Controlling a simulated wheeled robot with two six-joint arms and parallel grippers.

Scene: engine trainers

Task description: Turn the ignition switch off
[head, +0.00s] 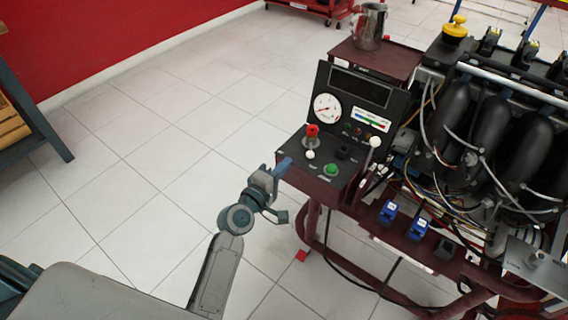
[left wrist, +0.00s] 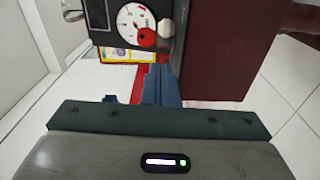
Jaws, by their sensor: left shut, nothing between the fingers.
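The black control panel (head: 322,174) sits at the near left of the engine trainer. It carries a red knob (head: 312,131), a small white knob (head: 310,154), a green button (head: 331,169) and a small black switch (head: 345,153). I cannot tell for sure which one is the ignition switch. My left gripper (head: 284,164) is shut and empty, its blue fingertips at the panel's left edge. In the left wrist view the shut fingers (left wrist: 161,84) point toward the panel, below the red knob (left wrist: 147,38) and white knob (left wrist: 165,28). Contact cannot be made out. My right gripper is out of view.
An upright board with a white gauge (head: 326,108) stands behind the knobs. A white-topped lever (head: 375,142) rises at the panel's right. The engine (head: 490,120) with loose wires is further right. A metal jug (head: 369,26) stands behind.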

